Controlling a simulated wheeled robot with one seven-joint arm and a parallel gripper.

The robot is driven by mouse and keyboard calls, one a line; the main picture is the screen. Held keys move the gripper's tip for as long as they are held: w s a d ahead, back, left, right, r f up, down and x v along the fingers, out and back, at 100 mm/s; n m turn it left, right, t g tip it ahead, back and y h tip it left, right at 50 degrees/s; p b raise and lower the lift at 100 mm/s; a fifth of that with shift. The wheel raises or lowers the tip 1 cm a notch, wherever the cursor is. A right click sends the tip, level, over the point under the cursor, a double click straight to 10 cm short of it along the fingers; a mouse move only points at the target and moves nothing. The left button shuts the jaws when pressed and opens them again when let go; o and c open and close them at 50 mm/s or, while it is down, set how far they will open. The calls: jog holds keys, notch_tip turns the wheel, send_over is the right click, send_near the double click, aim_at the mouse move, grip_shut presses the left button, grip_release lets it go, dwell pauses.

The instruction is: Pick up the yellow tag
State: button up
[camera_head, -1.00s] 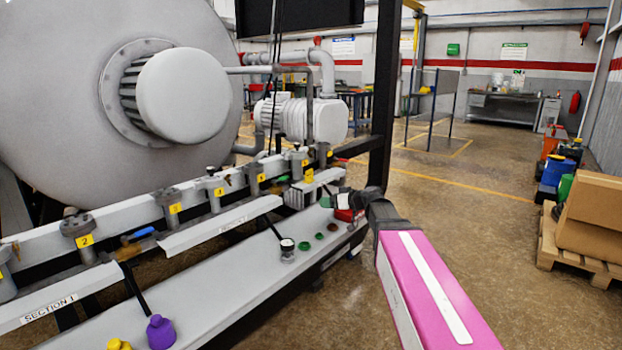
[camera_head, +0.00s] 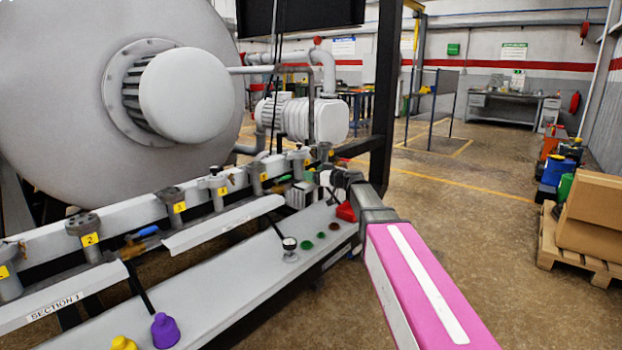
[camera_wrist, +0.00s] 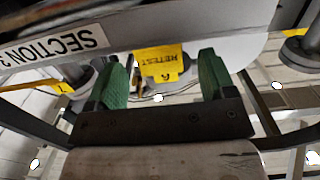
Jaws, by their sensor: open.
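The yellow tag (camera_wrist: 158,62) carries the word RETEST and shows in the wrist view, upside down. It hangs against a grey surface beside the SECTION 3 label. My gripper (camera_wrist: 163,80) is open, with one green finger on each side of the tag and a gap between each finger and the tag. In the head view my gripper (camera_head: 326,178) is at the far end of the row of grey valves. I cannot pick out the tag there; the gripper and fittings crowd that spot.
The SECTION 3 panel (camera_wrist: 50,45) lies close to the left finger. Grey valves with yellow number plates (camera_head: 179,207) line the rail. A red piece (camera_head: 346,212) sits beneath my wrist. Purple (camera_head: 165,331) and yellow (camera_head: 122,343) knobs are near the front.

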jog(key=x, duration=0.4)
jog(key=c, duration=1)
